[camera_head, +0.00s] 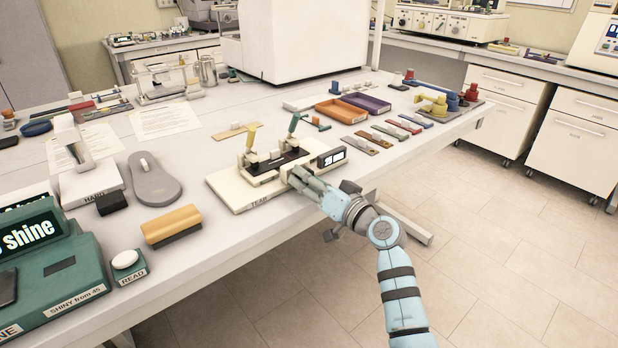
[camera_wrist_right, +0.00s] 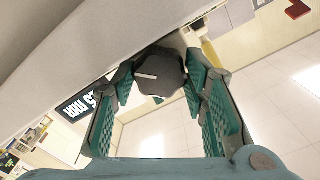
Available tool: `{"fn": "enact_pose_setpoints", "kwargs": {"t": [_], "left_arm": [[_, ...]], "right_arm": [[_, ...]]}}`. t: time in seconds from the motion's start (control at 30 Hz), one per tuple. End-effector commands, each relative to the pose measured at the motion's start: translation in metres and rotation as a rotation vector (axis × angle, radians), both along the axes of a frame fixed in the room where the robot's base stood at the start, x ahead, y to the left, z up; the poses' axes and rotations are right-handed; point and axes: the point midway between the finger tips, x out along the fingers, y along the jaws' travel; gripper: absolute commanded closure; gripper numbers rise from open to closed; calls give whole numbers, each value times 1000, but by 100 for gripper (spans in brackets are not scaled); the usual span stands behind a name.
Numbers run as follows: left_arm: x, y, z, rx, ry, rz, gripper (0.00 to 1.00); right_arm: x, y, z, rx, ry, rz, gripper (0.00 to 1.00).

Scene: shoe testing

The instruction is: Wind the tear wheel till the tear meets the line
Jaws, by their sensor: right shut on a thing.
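The tear tester (camera_head: 232,192) is a cream base marked TEAR near the table's front edge. A dark strip (camera_head: 272,165) lies across it between two clamps, one with a yellow lever (camera_head: 251,136) and one with a green lever (camera_head: 294,122). The tear and the line are too small to tell. My right gripper (camera_head: 299,176) is at the tester's front side and hides the wheel in the head view. In the right wrist view the tear wheel, a dark lobed knob (camera_wrist_right: 160,76) with a pale mark, sits between its green-padded fingers, which are shut on it. My left gripper is not in view.
A small black and white display (camera_head: 331,157) stands on the tester's right end. Trays (camera_head: 340,112) and coloured strips lie behind. The floor before the table is clear.

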Motion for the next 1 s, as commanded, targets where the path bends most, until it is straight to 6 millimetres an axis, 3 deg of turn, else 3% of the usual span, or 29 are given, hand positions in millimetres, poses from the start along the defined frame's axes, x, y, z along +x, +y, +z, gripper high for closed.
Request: {"fn": "enact_pose_setpoints", "kwargs": {"t": [0.47,0.5,0.6,1.0], "left_arm": [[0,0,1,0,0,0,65],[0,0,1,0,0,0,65],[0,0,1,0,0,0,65],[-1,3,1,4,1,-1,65]], "right_arm": [[0,0,-2,16,15,1,88],[0,0,-2,16,15,1,57],[0,0,-1,16,15,0,41],[-6,-5,-1,16,11,-1,40]]}}
